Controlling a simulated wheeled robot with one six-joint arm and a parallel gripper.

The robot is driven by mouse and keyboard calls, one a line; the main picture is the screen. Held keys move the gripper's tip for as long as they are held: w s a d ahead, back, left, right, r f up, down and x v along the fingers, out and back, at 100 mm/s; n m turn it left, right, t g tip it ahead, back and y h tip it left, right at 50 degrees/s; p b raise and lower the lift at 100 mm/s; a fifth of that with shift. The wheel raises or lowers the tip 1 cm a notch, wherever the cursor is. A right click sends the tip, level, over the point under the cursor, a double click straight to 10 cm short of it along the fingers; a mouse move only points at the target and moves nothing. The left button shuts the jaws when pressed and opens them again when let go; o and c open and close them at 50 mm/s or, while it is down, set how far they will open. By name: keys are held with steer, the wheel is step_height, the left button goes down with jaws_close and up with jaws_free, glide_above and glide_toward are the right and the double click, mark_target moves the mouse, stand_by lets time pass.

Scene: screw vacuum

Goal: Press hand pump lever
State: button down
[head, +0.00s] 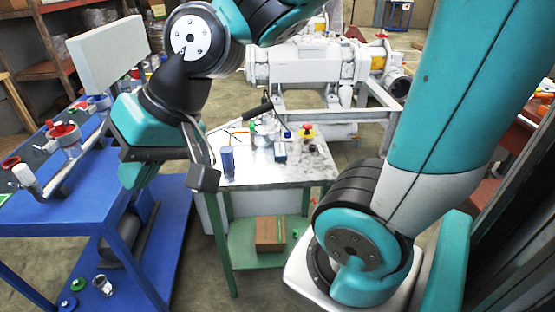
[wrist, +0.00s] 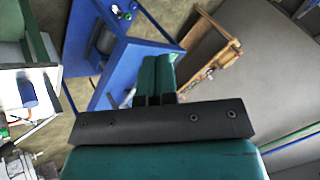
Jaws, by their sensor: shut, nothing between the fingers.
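My gripper (head: 133,180) hangs over the right end of the blue table, seen from above in the head view. Its teal fingers lie together and hold nothing in the wrist view (wrist: 158,68). A black-handled lever (head: 258,111) rises at the back of the metal-topped table in the head view. It looks like the hand pump lever, but its base is partly lost among small items. My gripper is well to the left of it and apart from it. I cannot make out the lever in the wrist view.
The blue table (head: 75,210) carries valves and pipe fittings (head: 65,135). The metal-topped table (head: 265,172) holds a blue cup (head: 227,160) and a red-yellow button (head: 306,131). A large grey pump (head: 305,63) stands behind.

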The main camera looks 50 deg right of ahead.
steer(key=w+d+f+m+t+h+b, duration=0.2)
steer(key=w+d+f+m+t+b, duration=0.5)
steer(key=m+b, duration=0.4)
steer(key=w+d+f+m+t+h+b, duration=0.2)
steer(key=w+d+f+m+t+b, duration=0.35)
steer(key=d+f+m+b, duration=0.55)
steer(key=s+d+f+m+h+b, duration=0.4)
steer(key=d+m+h+b, duration=0.5)
steer(key=m+b, duration=0.1)
steer(key=s+d+f+m+h+b, duration=0.4)
steer(key=s+d+m+h+b, duration=0.1)
steer(key=d+m+h+b, duration=0.5)
steer(key=shift+d+f+m+t+b, duration=0.25)
steer(key=shift+m+t+b, duration=0.1)
steer(key=shift+b, duration=0.75)
steer(key=shift+s, duration=0.1)
